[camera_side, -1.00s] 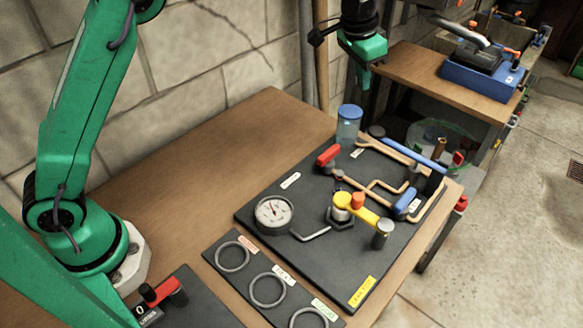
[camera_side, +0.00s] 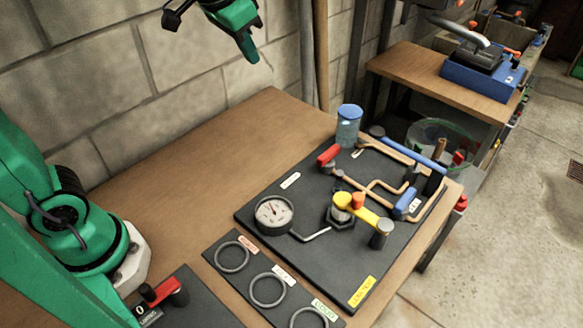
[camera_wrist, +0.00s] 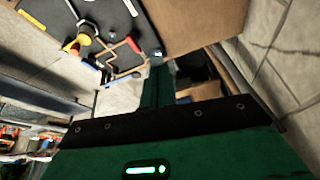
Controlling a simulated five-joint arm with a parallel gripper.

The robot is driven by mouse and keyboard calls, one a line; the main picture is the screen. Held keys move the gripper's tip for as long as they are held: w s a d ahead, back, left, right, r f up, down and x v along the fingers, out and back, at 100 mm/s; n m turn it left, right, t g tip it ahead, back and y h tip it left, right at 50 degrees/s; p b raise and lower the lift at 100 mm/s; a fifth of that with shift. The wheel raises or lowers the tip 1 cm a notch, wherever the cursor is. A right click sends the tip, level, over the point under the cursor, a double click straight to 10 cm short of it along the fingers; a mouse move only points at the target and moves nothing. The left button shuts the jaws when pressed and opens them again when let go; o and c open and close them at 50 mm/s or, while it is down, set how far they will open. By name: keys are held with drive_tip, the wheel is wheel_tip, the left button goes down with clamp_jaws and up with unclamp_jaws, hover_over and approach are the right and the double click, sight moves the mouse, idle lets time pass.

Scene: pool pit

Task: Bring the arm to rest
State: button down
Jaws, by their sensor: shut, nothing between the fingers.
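My green gripper (camera_side: 249,47) hangs high at the top of the side view, in front of the block wall and above the back of the wooden bench (camera_side: 190,150). Its fingers are together, with nothing between them. It is well clear of the dark board (camera_side: 300,205) with the pipes. In the wrist view my gripper (camera_wrist: 156,62) points toward the bench area, and the pipe board (camera_wrist: 38,30) shows at the upper left.
The board carries a gauge (camera_side: 273,213), a yellow handle (camera_side: 355,207), a red handle (camera_side: 328,155) and a blue-lidded jar (camera_side: 348,125). A mat with rings (camera_side: 267,290) and a red switch (camera_side: 165,291) lie in front. The bench's back left is bare.

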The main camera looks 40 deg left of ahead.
drive_tip(key=s+a+f+n, duration=0.1)
drive_tip(key=s+a+f, duration=0.1)
drive_tip(key=s, duration=0.5)
drive_tip(key=s+a+f+n+t, duration=0.1)
drive_tip(key=s+a+f, duration=0.2)
drive_tip(key=s, duration=0.5)
drive_tip(key=shift+s+f+y, duration=0.3)
drive_tip(key=shift+f, duration=0.15)
